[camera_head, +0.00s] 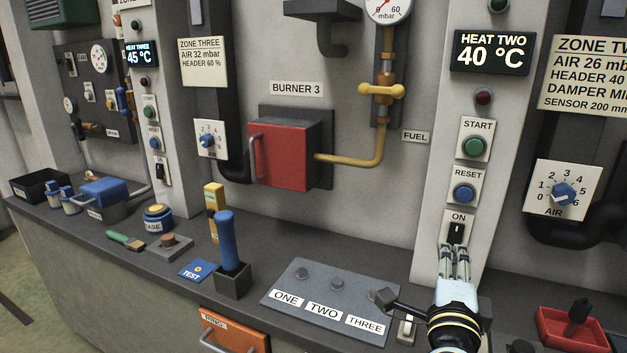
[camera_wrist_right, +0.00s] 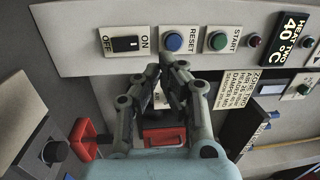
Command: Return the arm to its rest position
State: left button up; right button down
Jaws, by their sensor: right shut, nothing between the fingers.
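My right gripper (camera_head: 455,250) is in front of the right-hand panel, just below the black ON rocker switch (camera_head: 457,231), pointing up and away from me. Its fingers are together and hold nothing. In the right wrist view the fingertips (camera_wrist_right: 167,66) meet below the panel strip, between the ON/OFF rocker (camera_wrist_right: 125,44) and the blue RESET button (camera_wrist_right: 173,42). I cannot tell whether they touch the panel. My left gripper does not show in either view.
Above the switch are the blue RESET button (camera_head: 464,194), the green START button (camera_head: 474,146) and a display (camera_head: 493,54) reading 40 °C. A grey ONE-TWO-THREE plate (camera_head: 300,279) lies left of my arm. A red tray (camera_head: 560,330) stands to its right.

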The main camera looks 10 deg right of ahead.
jog(key=s+a+f+n+g+y, duration=0.1)
jog(key=s+a+n+g+y, duration=0.1)
jog(key=s+a+n+y, duration=0.5)
jog(key=s+a+f+n+g+y, duration=0.15)
jog(key=n+y, duration=0.35)
jog(key=n, duration=0.7)
jog(key=s+d+f+n+g+h, duration=0.1)
jog(key=s+d+n+g+h, duration=0.25)
jog(key=s, duration=0.65)
jog(key=s+d+f+n+g+h, duration=0.15)
jog(key=s+d+g, duration=0.25)
jog(key=s+g, duration=0.45)
notch_tip(320, 180, down, 34)
jog(key=s+d+b, duration=0.2)
jog(key=s+b, duration=0.1)
jog(key=b, duration=0.6)
jog(key=s+f+b, duration=0.4)
jog(key=s+f, duration=0.5)
jog(key=f, duration=0.3)
jog(key=s+d+f+b, duration=0.1)
jog(key=s+f+b, duration=0.3)
jog(key=s+f, duration=0.5)
notch_tip(320, 180, down, 4)
jog(key=shift+s+d+f+m+g+y+b, duration=0.1)
jog(key=shift+s+d+m+g+y+b, duration=0.1)
jog(key=shift+s+m+g+y+b, duration=0.15)
